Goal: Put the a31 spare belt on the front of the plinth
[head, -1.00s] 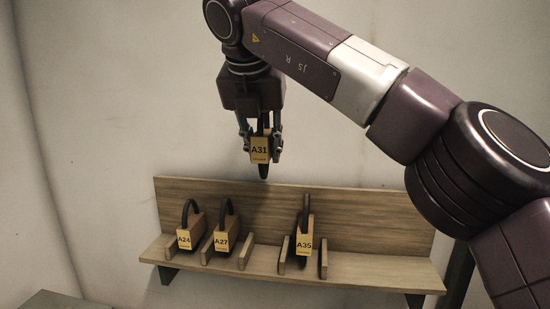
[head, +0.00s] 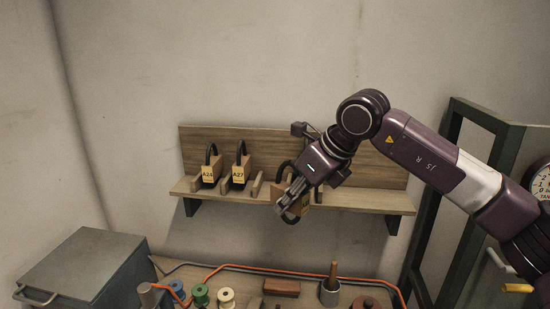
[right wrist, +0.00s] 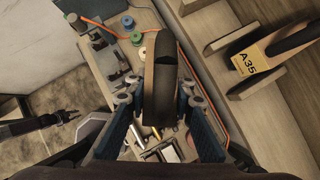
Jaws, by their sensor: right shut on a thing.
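My right gripper (head: 291,195) is shut on the A31 spare belt (head: 297,214), a dark loop belt that hangs below the fingers in front of the wall shelf. In the right wrist view the belt (right wrist: 163,80) stands edge-on between the fingertips (right wrist: 157,97), and its tag is hidden there. I cannot pick out the plinth in these views.
The wooden wall shelf (head: 372,200) holds belts A24 (head: 208,174) and A27 (head: 238,174). Belt A35 (right wrist: 253,58) is close to the right of my fingers. Below are a workbench with spools (head: 200,296), an orange cable (head: 270,271) and a grey metal box (head: 88,265).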

